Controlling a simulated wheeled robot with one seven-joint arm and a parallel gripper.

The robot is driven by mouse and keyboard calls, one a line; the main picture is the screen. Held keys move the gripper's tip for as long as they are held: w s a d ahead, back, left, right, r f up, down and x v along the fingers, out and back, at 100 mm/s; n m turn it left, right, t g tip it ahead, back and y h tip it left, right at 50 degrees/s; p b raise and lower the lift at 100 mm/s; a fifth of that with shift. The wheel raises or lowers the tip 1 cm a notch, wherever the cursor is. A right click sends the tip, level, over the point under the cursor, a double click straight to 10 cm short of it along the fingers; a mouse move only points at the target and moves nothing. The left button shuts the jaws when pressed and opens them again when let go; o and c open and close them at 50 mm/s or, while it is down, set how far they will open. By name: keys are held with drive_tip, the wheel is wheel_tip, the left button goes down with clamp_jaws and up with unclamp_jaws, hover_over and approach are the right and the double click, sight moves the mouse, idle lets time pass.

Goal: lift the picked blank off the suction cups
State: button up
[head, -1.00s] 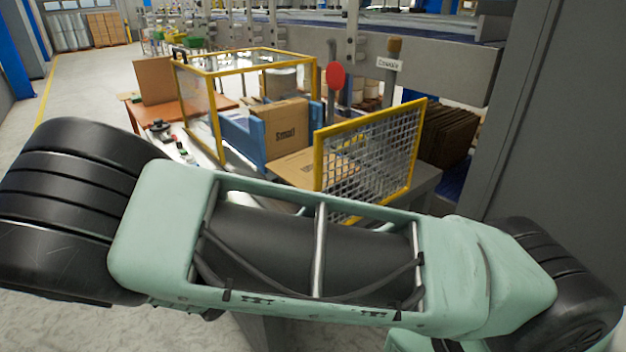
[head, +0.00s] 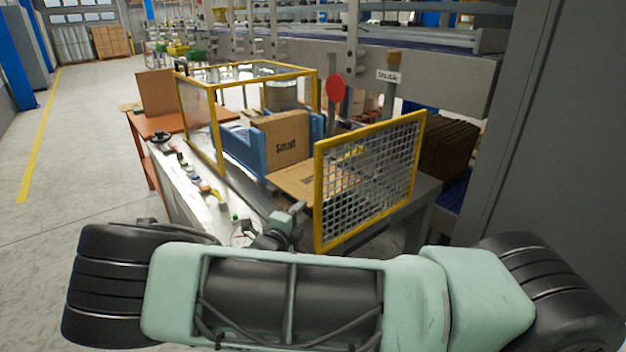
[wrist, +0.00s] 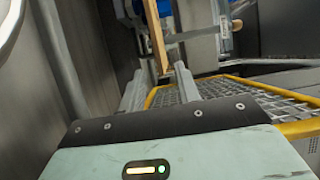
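A brown cardboard blank printed "Small" (head: 283,142) stands upright against a blue frame (head: 243,150) inside the machine. A flat brown cardboard flap (head: 296,182) extends toward me from its lower edge. In the wrist view a cardboard edge (wrist: 157,38) shows as a thin upright strip ahead of the fingers. My gripper (wrist: 160,82) is open, its two grey fingers apart on either side of the strip's line. I cannot tell whether the strip is between the tips or just beyond them. In the head view my gripper (head: 297,208) is small, left of the mesh guard. No suction cups can be made out.
A yellow-framed mesh guard (head: 370,180) stands close right of my gripper. A yellow-framed clear enclosure (head: 198,112) is behind and left. A control panel with buttons (head: 196,185) runs along the left side. A red round sign (head: 335,88) stands behind. Open floor lies at left.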

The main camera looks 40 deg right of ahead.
sight(309, 202)
drive_tip(key=shift+x, duration=2.75)
clamp_jaws()
